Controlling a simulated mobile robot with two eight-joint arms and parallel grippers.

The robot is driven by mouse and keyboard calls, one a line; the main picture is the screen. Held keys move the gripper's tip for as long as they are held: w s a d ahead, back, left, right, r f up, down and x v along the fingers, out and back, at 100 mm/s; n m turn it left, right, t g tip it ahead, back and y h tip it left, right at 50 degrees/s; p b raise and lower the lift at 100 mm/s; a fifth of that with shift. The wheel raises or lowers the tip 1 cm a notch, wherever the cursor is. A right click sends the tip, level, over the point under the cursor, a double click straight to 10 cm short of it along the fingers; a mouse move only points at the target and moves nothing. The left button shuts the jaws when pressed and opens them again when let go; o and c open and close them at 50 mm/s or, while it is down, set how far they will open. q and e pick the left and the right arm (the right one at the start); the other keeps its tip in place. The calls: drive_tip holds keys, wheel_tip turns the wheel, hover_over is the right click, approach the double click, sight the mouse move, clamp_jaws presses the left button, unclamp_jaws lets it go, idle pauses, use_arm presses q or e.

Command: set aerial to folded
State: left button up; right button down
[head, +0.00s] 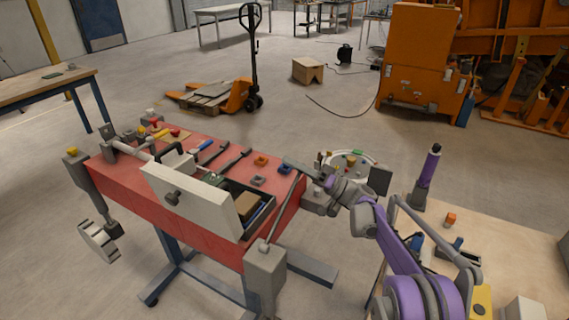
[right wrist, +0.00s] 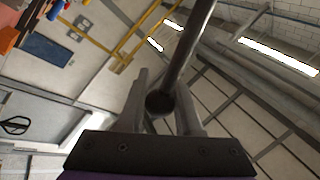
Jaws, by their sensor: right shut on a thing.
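The aerial (head: 281,214) is a thin grey rod rising, slightly tilted to the right, from a grey box (head: 265,268) at the near right corner of the red bench. My right gripper (head: 303,169) is at the upper part of the rod, shut on it. In the right wrist view the dark rod (right wrist: 190,50) runs between the two fingers (right wrist: 162,108), with a round end showing between them. The exact contact is hard to see in the head view. My left gripper is in neither view.
The red bench (head: 200,228) carries an open grey case (head: 195,203) with tools, and small blocks. A round dial-like tray (head: 350,160) stands behind my right gripper. A pale table (head: 500,235) with small parts is at the right.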

wheel_tip(320, 180, down, 7)
drive_tip(key=w+d+m+t+h+b, duration=0.1)
drive_tip(key=w+m+t+b, duration=0.1)
drive_tip(key=m, duration=0.3)
drive_tip(key=shift+w+d+m+t+b, duration=0.25)
drive_tip(key=shift+m+t+b, duration=0.15)
drive_tip(key=shift+t+b, duration=0.3)
drive_tip(key=shift+s+f, duration=0.1)
drive_tip(key=shift+f, duration=0.1)
drive_tip(key=c, duration=0.6)
unclamp_jaws()
drive_tip(key=shift+r, duration=0.15)
wheel_tip(320, 180, up, 10)
drive_tip(key=p, duration=0.2)
